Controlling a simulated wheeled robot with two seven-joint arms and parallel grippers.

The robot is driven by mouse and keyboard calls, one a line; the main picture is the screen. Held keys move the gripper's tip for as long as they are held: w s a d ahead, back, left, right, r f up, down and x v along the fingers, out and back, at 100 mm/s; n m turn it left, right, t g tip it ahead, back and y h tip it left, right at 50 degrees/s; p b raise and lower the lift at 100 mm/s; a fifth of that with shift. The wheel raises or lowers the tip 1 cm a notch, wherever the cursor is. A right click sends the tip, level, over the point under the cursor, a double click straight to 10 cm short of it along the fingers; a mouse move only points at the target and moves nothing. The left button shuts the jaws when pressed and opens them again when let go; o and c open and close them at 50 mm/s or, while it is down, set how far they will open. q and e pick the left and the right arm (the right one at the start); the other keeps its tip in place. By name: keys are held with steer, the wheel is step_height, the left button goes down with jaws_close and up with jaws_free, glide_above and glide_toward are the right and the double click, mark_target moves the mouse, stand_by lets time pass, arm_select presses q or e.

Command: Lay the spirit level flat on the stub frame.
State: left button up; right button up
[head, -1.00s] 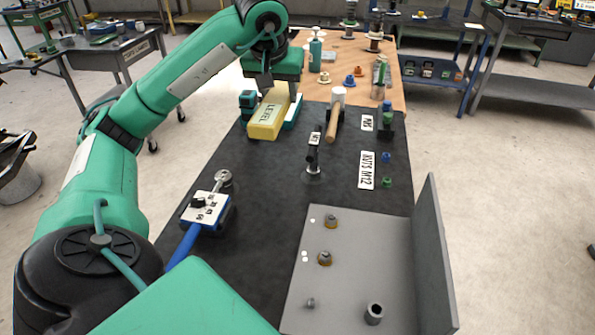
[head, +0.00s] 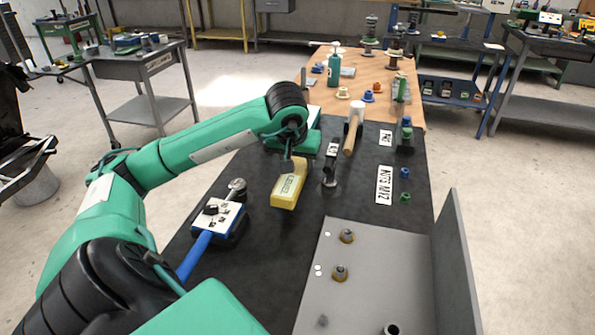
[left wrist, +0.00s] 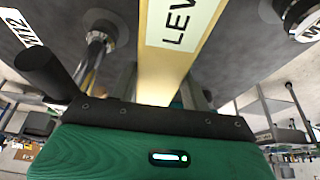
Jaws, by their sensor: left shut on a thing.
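The spirit level (head: 289,187) is a yellow bar with a pale "LEVEL" label. My left gripper (head: 296,160) is shut on its far end, and the near end points toward the grey plate. In the left wrist view the level (left wrist: 165,75) runs away from between the fingers. The level appears to be above the dark mat; its exact height is hard to tell. The stub frame seems to be the grey plate (head: 385,255) with an upright wall on its right, at the front right, apart from the level. My right gripper is not in view.
Several studs or sockets (head: 340,273) stick up from the plate. Dark mat is clear between box and plate.

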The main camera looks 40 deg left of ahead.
arm_select(q)
steer(key=shift+f, duration=1.9)
steer(key=shift+f, duration=0.1)
steer(key=o, duration=1.3)
